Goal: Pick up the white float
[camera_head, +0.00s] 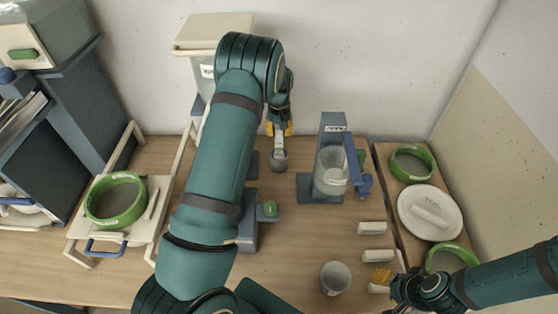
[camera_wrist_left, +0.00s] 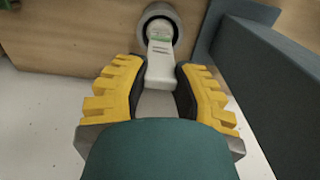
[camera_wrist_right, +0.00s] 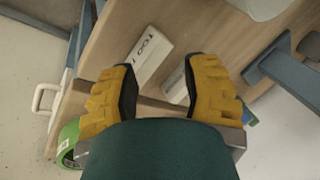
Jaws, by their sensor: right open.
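I cannot tell for sure which white thing is the float. White blocks stand on the table right of centre: a far one (camera_head: 371,228), a middle one (camera_head: 374,256) and a near one (camera_head: 377,288) by my right gripper. My right gripper (camera_head: 388,282) is open and empty; its wrist view shows a lettered white block (camera_wrist_right: 150,55) and part of another (camera_wrist_right: 178,85) beyond the fingers.
A clear beaker (camera_head: 331,180) stands in a blue-grey stand (camera_head: 320,198). A grey cup (camera_head: 336,278) stands at the front. A white oval lid (camera_head: 448,208) lies at the right between green rings (camera_head: 426,153).

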